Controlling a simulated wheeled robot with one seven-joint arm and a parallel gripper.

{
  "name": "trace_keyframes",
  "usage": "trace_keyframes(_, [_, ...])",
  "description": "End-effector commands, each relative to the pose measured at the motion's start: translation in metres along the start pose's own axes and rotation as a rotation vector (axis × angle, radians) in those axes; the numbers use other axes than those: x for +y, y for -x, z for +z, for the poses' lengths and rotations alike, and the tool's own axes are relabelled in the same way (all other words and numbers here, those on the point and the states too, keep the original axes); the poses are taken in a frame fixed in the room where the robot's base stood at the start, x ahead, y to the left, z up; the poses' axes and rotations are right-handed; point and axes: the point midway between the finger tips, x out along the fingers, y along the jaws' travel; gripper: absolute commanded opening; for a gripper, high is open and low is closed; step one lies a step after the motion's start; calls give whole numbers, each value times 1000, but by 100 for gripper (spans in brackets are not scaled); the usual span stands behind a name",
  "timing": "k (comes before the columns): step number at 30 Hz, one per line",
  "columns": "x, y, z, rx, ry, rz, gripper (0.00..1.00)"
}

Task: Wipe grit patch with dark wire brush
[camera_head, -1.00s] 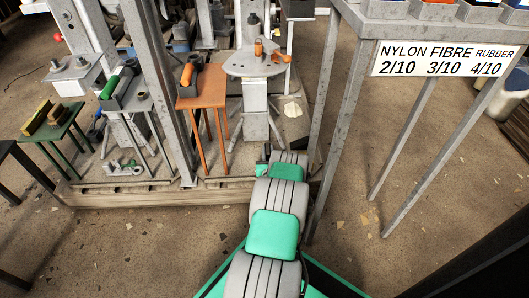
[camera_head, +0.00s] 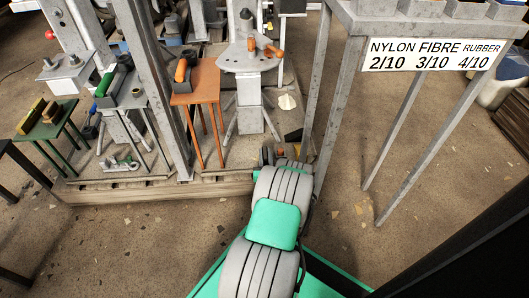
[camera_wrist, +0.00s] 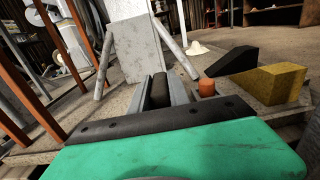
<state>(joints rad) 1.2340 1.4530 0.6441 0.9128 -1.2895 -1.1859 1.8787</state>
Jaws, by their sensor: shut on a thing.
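My gripper (camera_wrist: 163,92) shows in the wrist view with its two grey fingers closed on a dark block, which looks like the dark wire brush (camera_wrist: 160,88). Its bristles cannot be made out. In the head view my arm hides most of the gripper, low near the platform's front edge. A pale patch (camera_wrist: 197,48) lies on the platform ahead, beside the foot of the grey pedestal (camera_wrist: 137,48). The head view also shows this patch (camera_head: 287,102), right of the pedestal. I cannot tell whether it is the grit patch. The brush appears apart from it.
In the wrist view, an orange cylinder (camera_wrist: 206,87), a black wedge (camera_wrist: 236,61) and a yellow wedge (camera_wrist: 272,84) are close right of the fingers. An orange stool (camera_head: 196,94) stands left of the pedestal. A grey labelled table (camera_head: 410,25) stands right.

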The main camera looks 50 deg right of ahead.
Motion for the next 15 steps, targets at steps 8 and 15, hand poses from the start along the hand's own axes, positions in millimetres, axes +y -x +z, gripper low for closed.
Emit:
trace_keyframes(8, [5, 10, 0, 31, -2, 4, 0])
trace_keyframes(15, [3, 5, 40, 21, -1, 3, 0])
